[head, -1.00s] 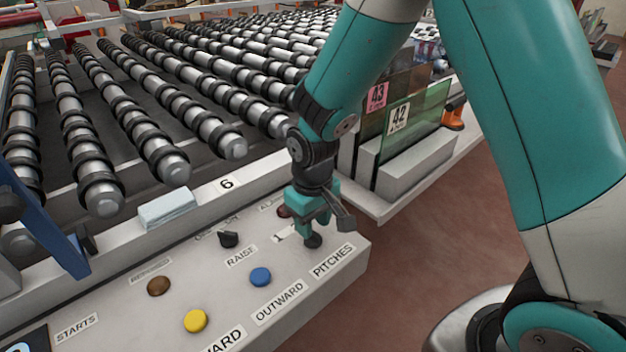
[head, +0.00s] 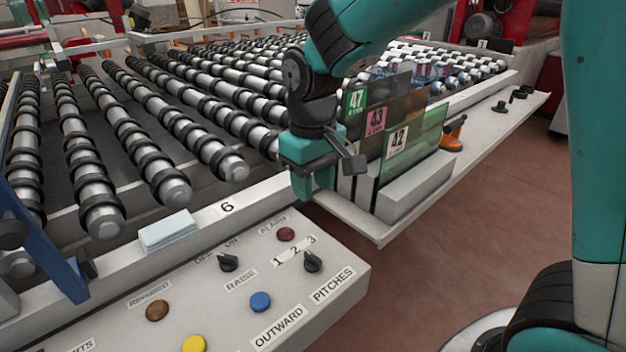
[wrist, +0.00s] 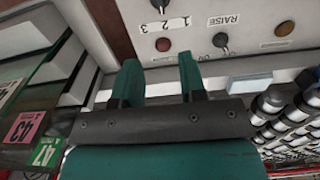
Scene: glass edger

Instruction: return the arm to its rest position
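My gripper (head: 312,190) hangs above the far right corner of the control panel (head: 340,282), clear of it and beside the glass rack. In the wrist view my gripper (wrist: 158,66) has its two green fingers apart with nothing between them. The black pitches knob (head: 313,262) stands on the panel below my gripper, under the marks 1, 2, 3. It also shows in the wrist view (wrist: 158,5). My arm is bent, with the wrist pointing down.
Glass sheets tagged 47 (head: 355,103), 43 (head: 376,120) and 42 (head: 398,140) stand in a rack close to the right of my gripper. The roller conveyor (head: 190,120) lies behind and left. A folded cloth (head: 168,231) lies on its edge. Floor at right is clear.

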